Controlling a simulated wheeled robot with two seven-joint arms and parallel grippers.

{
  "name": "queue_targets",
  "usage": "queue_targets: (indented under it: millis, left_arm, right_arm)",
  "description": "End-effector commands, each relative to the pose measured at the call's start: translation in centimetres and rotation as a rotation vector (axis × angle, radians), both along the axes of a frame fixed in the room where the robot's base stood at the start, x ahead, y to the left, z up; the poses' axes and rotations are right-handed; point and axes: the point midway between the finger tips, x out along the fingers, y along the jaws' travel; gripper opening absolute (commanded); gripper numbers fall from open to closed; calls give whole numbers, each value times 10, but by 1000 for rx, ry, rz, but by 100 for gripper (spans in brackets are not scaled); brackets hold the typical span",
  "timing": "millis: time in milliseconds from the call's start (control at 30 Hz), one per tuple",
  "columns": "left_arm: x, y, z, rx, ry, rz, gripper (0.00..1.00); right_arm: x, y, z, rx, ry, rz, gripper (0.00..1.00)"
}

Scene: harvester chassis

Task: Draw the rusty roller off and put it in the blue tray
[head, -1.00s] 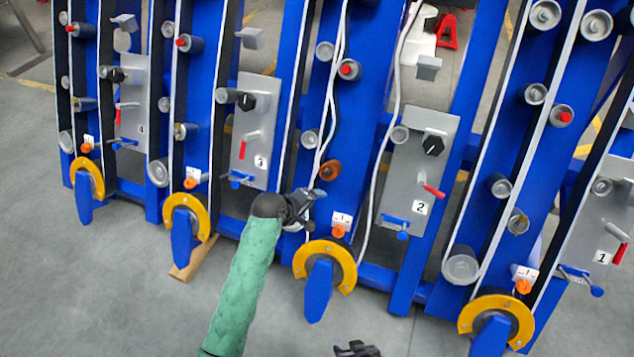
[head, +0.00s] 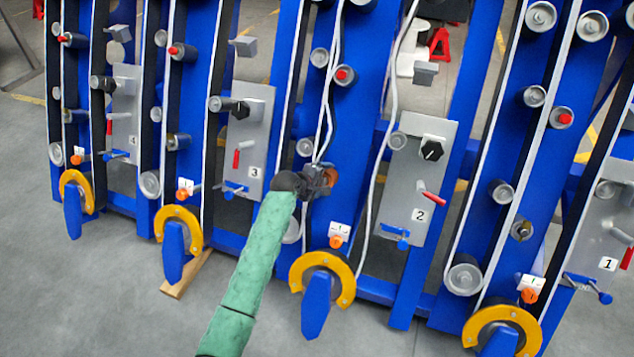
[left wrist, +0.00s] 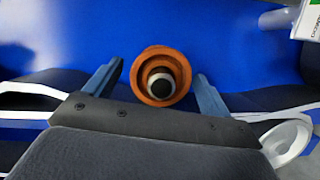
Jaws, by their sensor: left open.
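The rusty roller (left wrist: 160,58) is orange-brown and faces the left wrist camera end-on, with a pale ring and dark centre. It sits on the blue frame. In the head view it shows only partly (head: 332,175), just beyond my left gripper (head: 322,181). My left gripper (left wrist: 158,72) is open, with one finger on each side of the roller and a gap to each. The fingers are not closed on it. I see no blue tray in either view. My right gripper is not in view.
White belts (head: 326,90) run down beside the roller. A grey panel marked 2 (head: 410,190) stands to the right and one marked 3 (head: 247,145) to the left. A yellow-rimmed wheel (head: 345,270) is below. Grey floor (head: 100,300) is open at lower left.

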Motion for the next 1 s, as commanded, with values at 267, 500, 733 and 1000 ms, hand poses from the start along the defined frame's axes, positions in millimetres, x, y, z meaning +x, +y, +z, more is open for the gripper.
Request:
queue_targets:
  millis: [267,500,733,1000]
  left_arm:
    - [11,-8,-8,0,-2,0,83]
    - [11,-9,-9,1,-1,0,83]
    - [11,-9,-9,1,-1,0,40]
    - [10,-8,-6,0,-2,0,16]
  right_arm:
    - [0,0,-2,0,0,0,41]
    - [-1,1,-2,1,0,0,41]
    - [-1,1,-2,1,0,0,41]
    - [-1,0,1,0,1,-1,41]
